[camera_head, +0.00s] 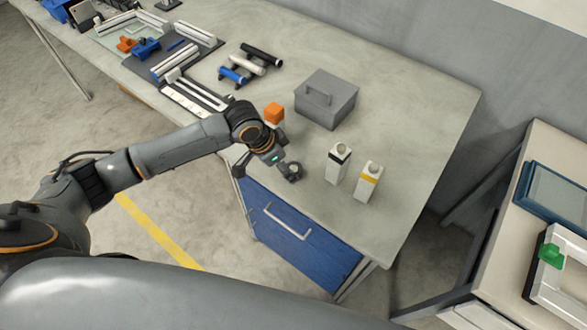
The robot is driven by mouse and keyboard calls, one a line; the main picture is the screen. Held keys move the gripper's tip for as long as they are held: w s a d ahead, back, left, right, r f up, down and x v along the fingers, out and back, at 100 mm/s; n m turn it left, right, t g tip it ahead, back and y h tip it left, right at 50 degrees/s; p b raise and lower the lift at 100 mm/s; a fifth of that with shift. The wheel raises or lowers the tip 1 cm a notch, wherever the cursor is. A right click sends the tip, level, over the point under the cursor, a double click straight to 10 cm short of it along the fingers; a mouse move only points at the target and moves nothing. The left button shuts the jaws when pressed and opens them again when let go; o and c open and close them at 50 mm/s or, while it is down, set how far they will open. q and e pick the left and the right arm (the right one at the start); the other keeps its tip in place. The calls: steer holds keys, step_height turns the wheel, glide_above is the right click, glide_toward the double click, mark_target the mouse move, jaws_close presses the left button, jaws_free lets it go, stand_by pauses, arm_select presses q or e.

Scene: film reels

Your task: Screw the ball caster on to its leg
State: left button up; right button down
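Two short white posts stand upright on the grey table, right of my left gripper. One has a black band (338,164) and the other a yellow band (368,181). Both have a round feature on top. My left gripper (286,168) is low over the table near its front edge, left of the black-banded post and apart from it. A small dark rounded shape is at its tip. I cannot tell whether this is its fingers or a ball caster, or whether it is open or shut. My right gripper is not in view.
An orange block (274,113) and a grey lidded box (326,99) are behind the gripper. Rollers (247,65), rails and blue parts lie at the far left. A blue drawer (300,233) is below the table edge. The table right of the posts is clear.

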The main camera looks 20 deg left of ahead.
mark_target(292, 169)
arm_select(q)
steer(key=shift+p+x, duration=0.35)
steer(key=shift+x, duration=1.6)
steer(key=shift+w+a, duration=0.1)
steer(key=shift+w, duration=0.05)
steer(key=shift+r, duration=0.1)
steer(key=c, duration=1.2)
